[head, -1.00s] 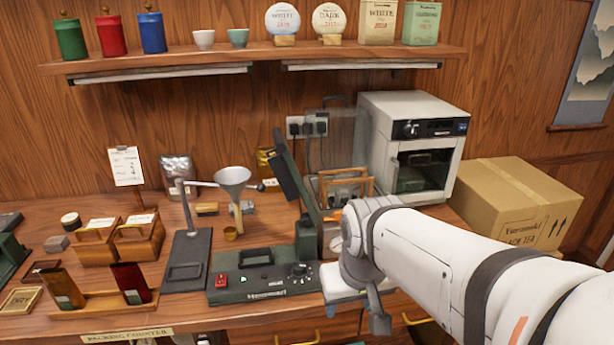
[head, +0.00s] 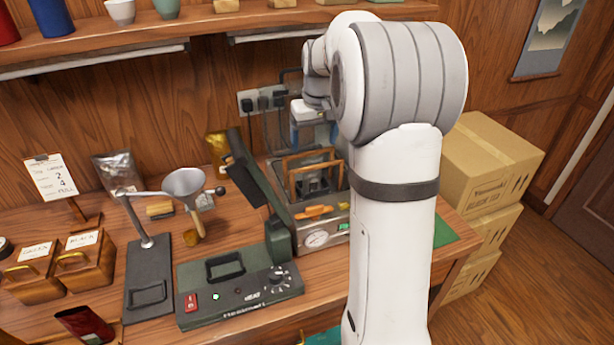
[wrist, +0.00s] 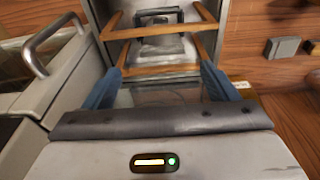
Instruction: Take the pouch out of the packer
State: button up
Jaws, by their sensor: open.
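An orange item (head: 316,211) lies in front of the frame. I cannot pick out the pouch for certain. My gripper (wrist: 160,72) is open, its two blue fingers apart, pointing towards the frame. A glassy patch (wrist: 160,93) shows between the fingers. In the head view my gripper is above and behind the frame, partly hidden.
A funnel (head: 184,185) on a stand is farther left. Stacked cartons (head: 490,165) are at the right. A shelf (head: 180,42) runs above. A metal handle (wrist: 45,45) is close left in the wrist view.

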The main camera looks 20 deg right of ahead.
aim_at(313, 157)
notch_tip(313, 157, down, 6)
jog(key=shift+w+a+r+p, duration=0.1)
jog(key=shift+w+a+p, duration=0.05)
jog(key=shift+p, duration=0.35)
jog(key=shift+c, duration=0.6)
jog(key=c, duration=1.2)
